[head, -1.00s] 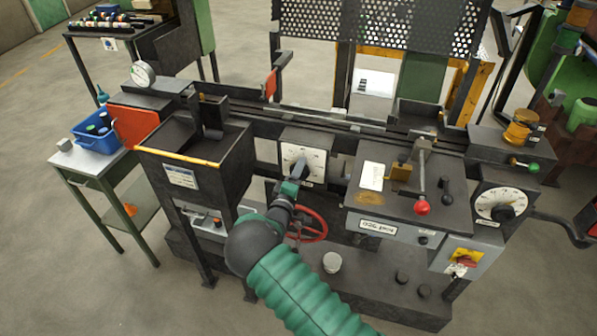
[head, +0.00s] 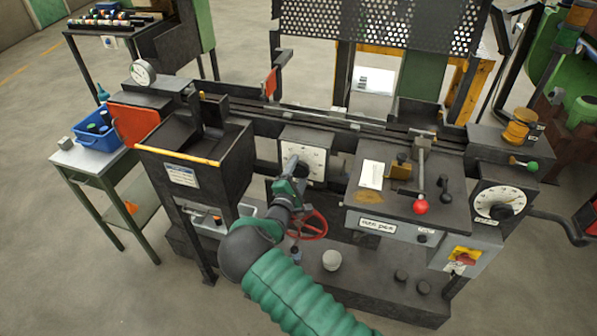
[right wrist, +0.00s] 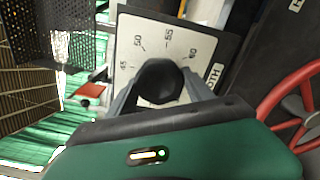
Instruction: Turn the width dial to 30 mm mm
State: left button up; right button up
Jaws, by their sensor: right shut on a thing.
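The width dial is a white square plate (head: 313,163) with a black knob, on the front of the machine between the dark hopper and the right-hand cover. In the right wrist view its plate (right wrist: 200,48) shows the marks 45, 50, 55 and 60 and part of a label ending in TH. My right gripper (head: 294,168) is at the dial, its two fingers shut on the black knob (right wrist: 158,82) from both sides. The knob's pointer cannot be made out, and the lower part of the scale is hidden by the gripper. My left gripper is not in view.
A red-knobbed lever (head: 420,206) and a second round dial (head: 499,204) are to the right. A blue bin (head: 97,138) stands on a side table at the left.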

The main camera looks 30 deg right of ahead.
jog(key=shift+w+a, duration=0.1)
jog(key=shift+w, duration=0.05)
jog(key=o, duration=1.4)
jog(key=shift+w+f, duration=0.15)
jog(key=shift+f, duration=0.05)
jog(key=shift+c, duration=0.2)
jog(key=shift+r, duration=0.1)
